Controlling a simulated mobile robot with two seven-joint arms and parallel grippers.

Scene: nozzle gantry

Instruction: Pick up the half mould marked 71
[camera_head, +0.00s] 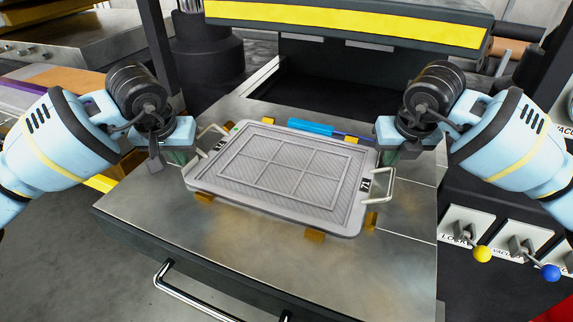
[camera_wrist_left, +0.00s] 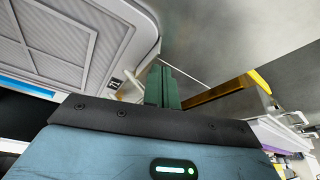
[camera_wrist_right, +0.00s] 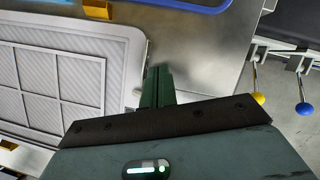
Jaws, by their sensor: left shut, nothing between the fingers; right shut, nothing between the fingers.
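The half mould (camera_head: 282,212) is a grey rectangular plate with a ribbed, gridded face, lying flat on the metal table. Small dark labels at its left and right ends seem to read 71. A pale wire handle (camera_head: 211,131) stands at its left end and another handle (camera_head: 379,187) at its right end. My left gripper (camera_head: 160,160) is shut and empty, just left of the left handle. My right gripper (camera_head: 392,156) is shut and empty, above and beyond the right handle. The mould also shows in the left wrist view (camera_wrist_left: 88,45) and the right wrist view (camera_wrist_right: 60,80).
Orange-brown blocks (camera_head: 314,235) sit around the mould's edges. A blue bar (camera_head: 310,128) lies behind it. A yellow-fronted beam (camera_head: 350,22) spans the back above a dark opening. Yellow (camera_head: 482,254) and blue (camera_head: 550,272) levers stand at right. The table front is clear.

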